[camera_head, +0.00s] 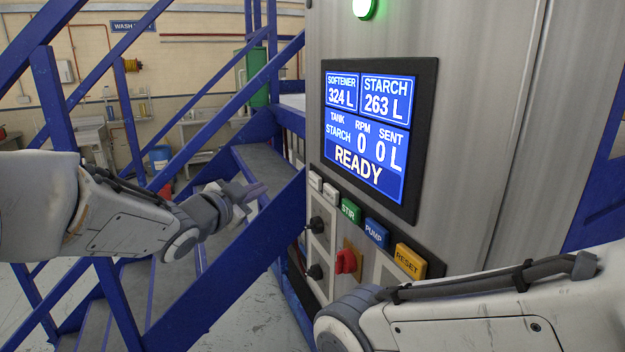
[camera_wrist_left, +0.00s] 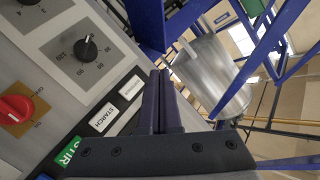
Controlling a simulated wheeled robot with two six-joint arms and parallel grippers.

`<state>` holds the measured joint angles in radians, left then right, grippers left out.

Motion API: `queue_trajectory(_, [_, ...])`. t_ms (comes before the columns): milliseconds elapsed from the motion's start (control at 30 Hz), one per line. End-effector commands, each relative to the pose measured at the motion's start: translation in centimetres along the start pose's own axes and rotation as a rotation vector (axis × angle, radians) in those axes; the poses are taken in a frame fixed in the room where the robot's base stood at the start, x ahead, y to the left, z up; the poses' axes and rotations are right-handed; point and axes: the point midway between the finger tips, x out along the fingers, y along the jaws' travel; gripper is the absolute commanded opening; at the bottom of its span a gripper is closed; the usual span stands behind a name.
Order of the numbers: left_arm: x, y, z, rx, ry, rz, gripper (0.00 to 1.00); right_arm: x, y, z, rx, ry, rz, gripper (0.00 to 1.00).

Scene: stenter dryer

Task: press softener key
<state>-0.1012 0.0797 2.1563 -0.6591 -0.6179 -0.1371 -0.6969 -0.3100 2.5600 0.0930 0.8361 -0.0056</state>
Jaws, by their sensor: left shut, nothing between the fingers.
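The softener key (camera_head: 315,181) is the leftmost small white key in the row under the screen, and its label is too small to read in the head view. It also shows in the left wrist view as a white key (camera_wrist_left: 131,87) beyond the starch key (camera_wrist_left: 103,117). My left gripper (camera_head: 258,190) is shut and empty, left of the panel and apart from the keys. In the left wrist view its closed fingers (camera_wrist_left: 160,78) appear just right of the softener key. My right arm crosses the lower right of the head view; its gripper is out of view.
The screen (camera_head: 366,134) reads READY, with tank STARCH. Beside the white keys are green STIR (camera_head: 349,211), blue PUMP (camera_head: 375,232) and yellow RESET (camera_head: 408,261) keys. A red knob (camera_head: 347,262) sits below. Blue stair rails (camera_head: 225,262) stand close to my left arm.

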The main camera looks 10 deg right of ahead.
Motion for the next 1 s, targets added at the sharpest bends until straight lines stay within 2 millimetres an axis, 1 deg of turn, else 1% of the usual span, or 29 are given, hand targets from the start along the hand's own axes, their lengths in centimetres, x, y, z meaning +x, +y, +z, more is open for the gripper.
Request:
queue_trajectory(133, [0.2,0.2,-0.1,-0.001,0.000,0.000,0.00,0.2,0.0,0.0,0.000,0.000,0.000,0.48])
queue_trajectory(267, [1.0,0.8,-0.6,0.000,0.002,0.001,0.00,0.7,0.1,0.0,0.001,0.000,0.000,0.48])
queue_trajectory(600, [4.3,3.4,-3.0,-0.002,0.002,0.002,0.00,2.7,0.2,0.1,0.005,0.000,0.000,0.48])
queue_trajectory(700, [5.1,4.0,-3.4,-0.001,0.001,0.001,0.00,3.5,0.2,0.2,0.006,0.000,0.000,0.48])
queue_trajectory(833, [5.8,4.3,-4.0,-0.001,0.000,0.000,0.00,4.0,0.3,0.2,0.007,0.000,0.000,0.48])
queue_trajectory(1000, [6.1,4.5,-4.4,-0.003,-0.001,0.000,0.00,4.2,0.3,0.2,0.008,0.000,0.000,0.48])
